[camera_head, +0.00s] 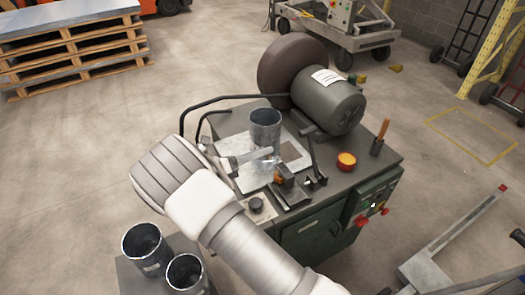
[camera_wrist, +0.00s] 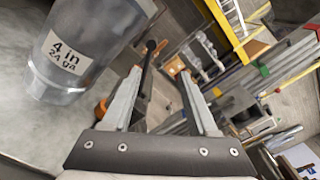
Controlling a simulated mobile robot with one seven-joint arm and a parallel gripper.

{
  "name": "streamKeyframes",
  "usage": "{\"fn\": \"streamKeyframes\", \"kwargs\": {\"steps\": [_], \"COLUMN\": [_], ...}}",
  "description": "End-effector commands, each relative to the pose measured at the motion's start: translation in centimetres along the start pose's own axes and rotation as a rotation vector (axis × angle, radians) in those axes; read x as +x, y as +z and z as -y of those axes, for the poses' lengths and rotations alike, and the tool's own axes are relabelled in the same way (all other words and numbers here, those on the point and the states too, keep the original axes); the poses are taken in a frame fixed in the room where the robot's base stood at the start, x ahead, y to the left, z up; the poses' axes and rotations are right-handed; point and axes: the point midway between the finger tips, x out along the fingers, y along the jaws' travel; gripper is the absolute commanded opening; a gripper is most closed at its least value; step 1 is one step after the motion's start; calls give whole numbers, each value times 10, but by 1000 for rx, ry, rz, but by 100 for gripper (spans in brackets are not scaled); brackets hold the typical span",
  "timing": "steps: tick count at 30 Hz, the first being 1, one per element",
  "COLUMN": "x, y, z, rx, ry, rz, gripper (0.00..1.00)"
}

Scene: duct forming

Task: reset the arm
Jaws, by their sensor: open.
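My gripper (camera_wrist: 160,74) is open in the wrist view, with nothing between its two fingers. In the head view my gripper (camera_head: 252,157) is partly hidden by my arm and sits low over the machine bench, close to a grey metal duct piece (camera_head: 265,125). The duct piece stands upright on a light metal plate (camera_head: 226,150). In the wrist view a metal duct piece (camera_wrist: 88,38) labelled "4 in 24 ga" is left of the fingers, outside the jaws.
A large motor (camera_head: 333,103) with a dark wheel stands at the bench's back. Two open metal cylinders (camera_head: 144,246) (camera_head: 187,273) stand at lower left. Pallets (camera_head: 75,50) are at back left.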

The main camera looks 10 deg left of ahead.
Motion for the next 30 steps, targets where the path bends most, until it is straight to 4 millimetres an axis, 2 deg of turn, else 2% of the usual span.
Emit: {"fn": "streamKeyframes", "kwargs": {"steps": [8, 13, 21, 30], "x": [1, 19, 70, 99], "y": [0, 4, 1, -13], "z": [1, 19, 93, 178], "rx": [3, 78, 403, 822], "ry": [0, -7, -59, -169], "rz": [-3, -96, -446, -809], "gripper": [59, 59, 59, 59]}}
